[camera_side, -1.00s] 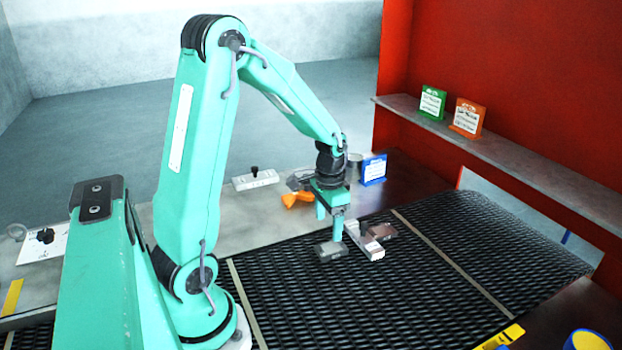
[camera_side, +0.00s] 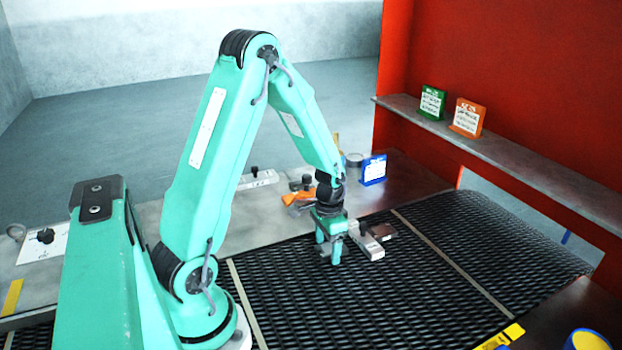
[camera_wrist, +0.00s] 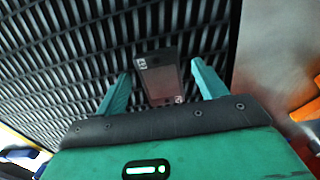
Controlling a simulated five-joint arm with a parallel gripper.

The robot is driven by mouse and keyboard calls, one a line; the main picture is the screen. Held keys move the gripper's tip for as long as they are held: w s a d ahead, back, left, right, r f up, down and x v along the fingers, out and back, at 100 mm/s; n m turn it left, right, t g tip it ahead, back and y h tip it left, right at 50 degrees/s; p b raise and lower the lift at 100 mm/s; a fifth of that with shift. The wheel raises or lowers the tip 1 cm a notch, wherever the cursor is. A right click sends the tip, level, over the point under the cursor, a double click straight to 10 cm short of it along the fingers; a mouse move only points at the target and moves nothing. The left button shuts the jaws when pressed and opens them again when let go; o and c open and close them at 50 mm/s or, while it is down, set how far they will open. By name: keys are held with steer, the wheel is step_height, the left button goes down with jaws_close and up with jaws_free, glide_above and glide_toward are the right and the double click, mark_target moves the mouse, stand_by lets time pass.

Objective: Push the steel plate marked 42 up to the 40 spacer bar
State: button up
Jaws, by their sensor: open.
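My gripper (camera_side: 330,255) is open and low over the black mesh belt. In the wrist view a dark steel plate (camera_wrist: 161,84) with small pale marks lies between the spread fingers, with a gap on each side; the marks are too small to read. In the side view my gripper hides most or all of this plate. A pale spacer bar (camera_side: 366,243) lies on the belt just right of my gripper. Its number cannot be read. Another dark plate (camera_side: 383,231) sits at the bar's right side.
The mesh belt (camera_side: 430,285) is clear to the right and front. An orange object (camera_side: 298,197) and a blue sign (camera_side: 374,169) stand on the table behind. A shelf (camera_side: 500,148) with green and orange signs runs along the red wall. A yellow marker (camera_side: 513,332) is at the front edge.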

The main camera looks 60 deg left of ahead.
steer(key=shift+c, duration=0.4)
steer(key=c, duration=1.3)
steer(key=shift+w, duration=0.1)
steer(key=shift+w, duration=0.1)
steer(key=shift+w, duration=1.9)
steer(key=o, duration=1.4)
steer(key=shift+r, duration=0.1)
